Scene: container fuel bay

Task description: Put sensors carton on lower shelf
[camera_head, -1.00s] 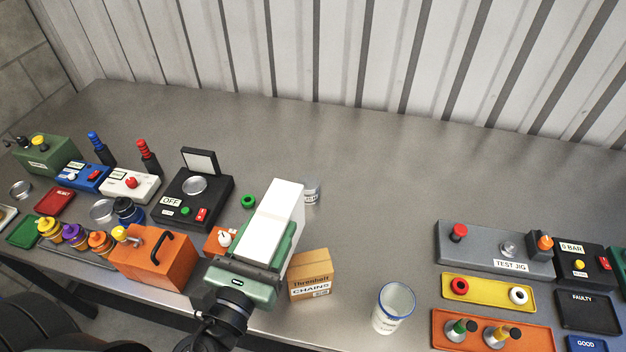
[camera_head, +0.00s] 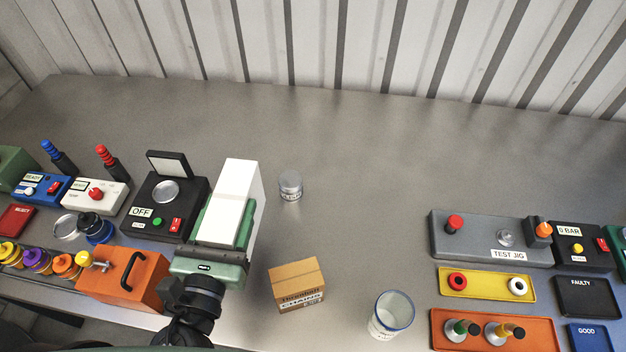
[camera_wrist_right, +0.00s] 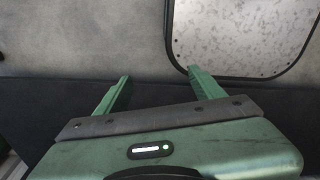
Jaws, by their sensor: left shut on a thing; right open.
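My left gripper (camera_head: 226,222) is shut on a tall white carton (camera_head: 240,178), held above the bench with plain white faces showing. No label shows on it, so I cannot read whether it is the sensors carton. A brown carton (camera_head: 297,287) labelled CHAINS stands on the bench to the right of this gripper. My right gripper (camera_wrist_right: 158,75) shows only in the right wrist view; its two green fingers are apart with nothing between them. The lower shelf cannot be made out in these views.
A tin (camera_head: 290,186) and a white cup with a blue rim (camera_head: 391,316) stand on the bench. An orange box with a handle (camera_head: 124,274) and a black OFF device (camera_head: 166,207) are left of the held carton. A grey test jig (camera_head: 490,240) is right. The bench's back middle is clear.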

